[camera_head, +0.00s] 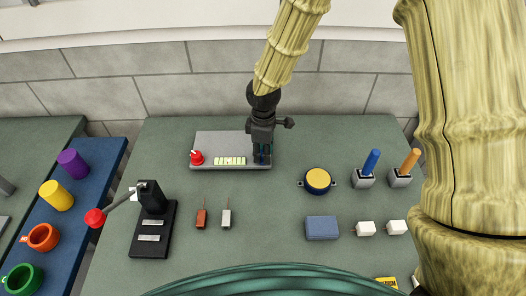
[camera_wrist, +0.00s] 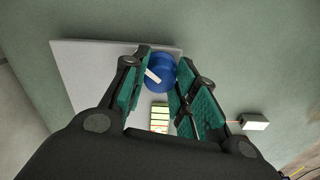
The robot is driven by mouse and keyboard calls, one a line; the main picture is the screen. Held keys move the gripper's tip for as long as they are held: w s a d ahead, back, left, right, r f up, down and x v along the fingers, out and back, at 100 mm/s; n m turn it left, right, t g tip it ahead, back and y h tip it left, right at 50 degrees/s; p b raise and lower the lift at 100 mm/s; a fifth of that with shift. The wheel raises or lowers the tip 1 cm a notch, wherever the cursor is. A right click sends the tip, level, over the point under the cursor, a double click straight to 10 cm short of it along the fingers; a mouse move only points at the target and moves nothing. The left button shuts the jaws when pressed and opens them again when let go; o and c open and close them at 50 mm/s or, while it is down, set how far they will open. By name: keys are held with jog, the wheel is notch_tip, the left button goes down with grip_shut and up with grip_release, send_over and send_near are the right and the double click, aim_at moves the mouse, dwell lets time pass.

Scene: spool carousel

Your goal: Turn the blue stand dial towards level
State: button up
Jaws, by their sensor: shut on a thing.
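The blue dial (camera_wrist: 163,71) is a round knob with a white pointer bar, at one end of the grey stand (camera_head: 215,143). In the wrist view it sits between the teal finger pads of my gripper (camera_wrist: 161,82), which is shut on it. In the head view my gripper (camera_head: 262,155) reaches down at the stand's right end and mostly hides the dial. A strip of pale yellow-green segments (camera_head: 230,161) lies along the stand's front; part of it shows in the wrist view (camera_wrist: 159,117). A red dial (camera_head: 196,157) is at the stand's left end.
A black lever stand (camera_head: 152,197) with a red knob (camera_head: 95,218) stands at the left front. A yellow-topped round piece (camera_head: 318,180), a blue block (camera_head: 322,228), and blue (camera_head: 371,163) and orange (camera_head: 410,160) handles are to the right. A blue rack (camera_head: 88,192) holds coloured cups.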

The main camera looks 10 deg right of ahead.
jog(key=shift+w+r+m, duration=0.1)
jog(key=shift+m, duration=1.1)
jog(key=o, duration=1.1)
jog(key=shift+c, duration=0.2)
notch_tip(320, 180, up, 12)
